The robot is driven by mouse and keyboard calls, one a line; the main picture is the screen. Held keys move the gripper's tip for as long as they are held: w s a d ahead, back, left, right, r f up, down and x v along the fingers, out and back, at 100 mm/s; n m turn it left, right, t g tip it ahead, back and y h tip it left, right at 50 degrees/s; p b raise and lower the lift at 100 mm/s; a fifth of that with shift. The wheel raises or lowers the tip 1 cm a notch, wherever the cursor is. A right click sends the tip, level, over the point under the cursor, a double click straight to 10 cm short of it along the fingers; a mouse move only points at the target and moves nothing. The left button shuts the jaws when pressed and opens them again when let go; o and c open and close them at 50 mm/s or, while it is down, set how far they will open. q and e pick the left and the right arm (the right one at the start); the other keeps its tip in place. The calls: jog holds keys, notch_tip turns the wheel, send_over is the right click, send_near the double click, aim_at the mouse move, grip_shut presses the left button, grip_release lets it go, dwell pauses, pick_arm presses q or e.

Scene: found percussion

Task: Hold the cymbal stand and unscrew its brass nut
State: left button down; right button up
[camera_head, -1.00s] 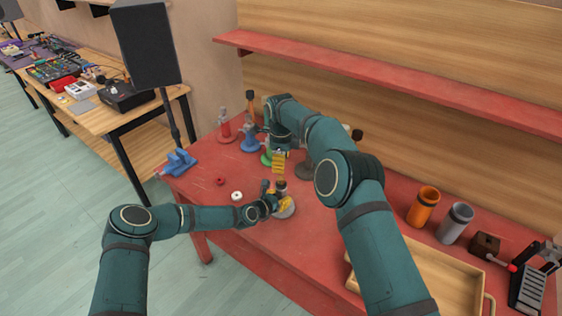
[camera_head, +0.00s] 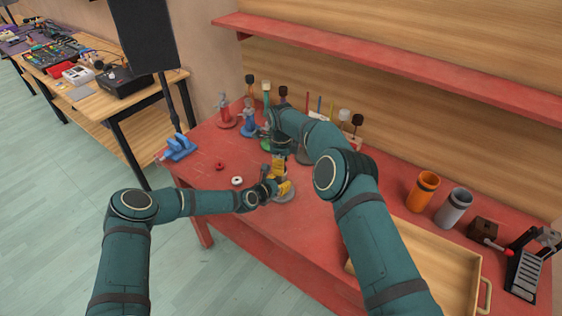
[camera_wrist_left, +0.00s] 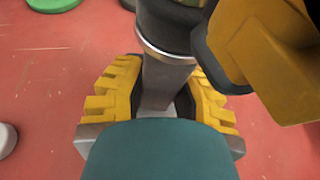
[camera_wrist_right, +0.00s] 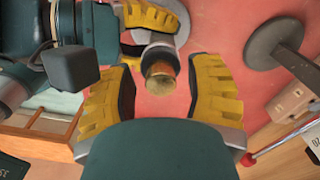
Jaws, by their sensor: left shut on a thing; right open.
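The grey cymbal stand stands on the red table, its round base (camera_head: 287,197) showing beneath my grippers. My left gripper (camera_head: 281,189) is shut on the stand's post; the left wrist view shows the post (camera_wrist_left: 163,82) between its yellow fingers. My right gripper (camera_head: 278,166) is above the left, pointing down and open. In the right wrist view the brass nut (camera_wrist_right: 160,68) sits on the dark top of the post, between the open right fingers, with a gap on both sides. In the head view the nut is hidden by my right gripper.
A red ring (camera_head: 219,166) and a white ring (camera_head: 237,181) lie left of the stand. Red (camera_head: 226,118) and blue (camera_head: 249,127) stands are behind. A wooden tray (camera_head: 432,250), orange cup (camera_head: 422,190) and grey cup (camera_head: 454,221) are to the right.

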grip_shut()
